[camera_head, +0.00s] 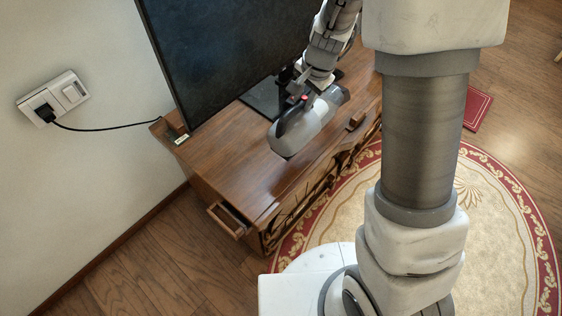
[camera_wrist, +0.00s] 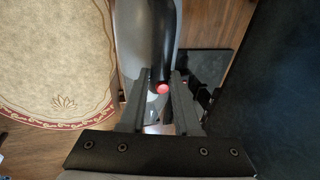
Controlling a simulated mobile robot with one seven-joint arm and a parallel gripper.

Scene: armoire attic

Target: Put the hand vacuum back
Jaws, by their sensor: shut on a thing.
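The hand vacuum (camera_head: 312,122) is grey with a black handle and a red button. It is above the wooden cabinet top in the head view. My gripper (camera_head: 297,92) is shut on its handle. In the wrist view, the black handle (camera_wrist: 163,45) with its red button lies between the two fingers of my gripper (camera_wrist: 160,88). The grey body (camera_wrist: 132,35) runs beside the handle. I cannot tell whether the vacuum touches the cabinet top.
A wooden cabinet (camera_head: 222,150) bears a large dark screen (camera_head: 225,50) on a black stand. A small drawer (camera_head: 226,219) sticks out at its near end. A black cord runs to the wall socket (camera_head: 53,98).

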